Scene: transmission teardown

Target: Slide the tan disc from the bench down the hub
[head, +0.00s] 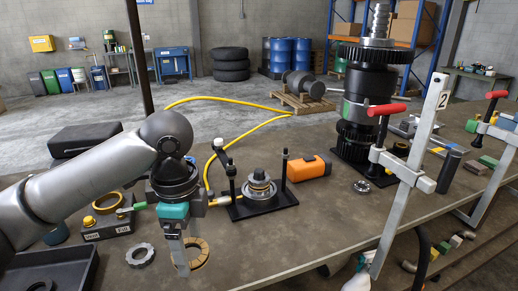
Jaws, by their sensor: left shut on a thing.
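The tan disc (202,260) is a flat ring lying at the bench front, partly hidden by my left gripper (190,262). My left gripper points down, with one finger crossing the disc's near left side, and is shut on the disc. The disc looks to be at bench level; I cannot tell whether it is lifted. A hub (259,187) with stacked metal rings stands upright on a black fixture (262,207), right of and beyond the gripper. My right gripper is not in view.
A grey toothed ring (140,256) lies left of the disc. A labelled block (108,227) and black tray (45,275) are further left. An orange case (309,168), tall gear stack (366,115) and red-handled clamp (408,180) stand to the right.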

